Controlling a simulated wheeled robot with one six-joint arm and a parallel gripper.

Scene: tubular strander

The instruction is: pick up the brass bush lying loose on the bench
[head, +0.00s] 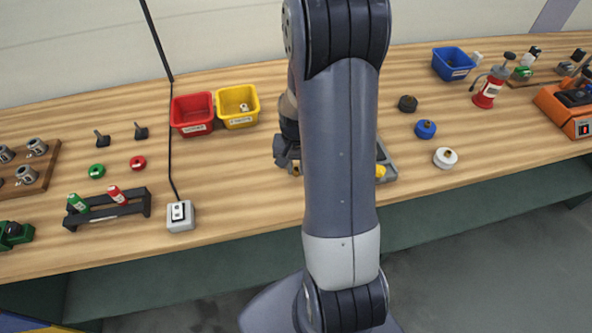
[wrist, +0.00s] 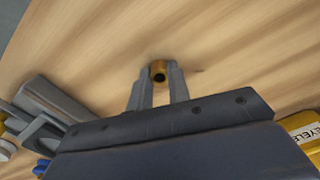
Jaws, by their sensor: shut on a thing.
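The brass bush (wrist: 158,72) is a small yellow-brown ring with a dark hole. In the wrist view it sits between the tips of my gripper (wrist: 159,80), which is shut on it. The wooden bench (wrist: 230,40) lies behind it; I cannot tell whether the bush touches the bench top. In the head view my gripper (head: 290,165) is low over the bench, mostly hidden by my own arm. The bush cannot be made out clearly there.
A red bin (head: 192,126) and a yellow bin (head: 237,121) stand behind and left of my gripper. A grey tray (head: 388,170) with something yellow is just right, partly hidden by my arm. Black, blue and white round knobs lie farther right. A switch box (head: 181,216) stands at the front left.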

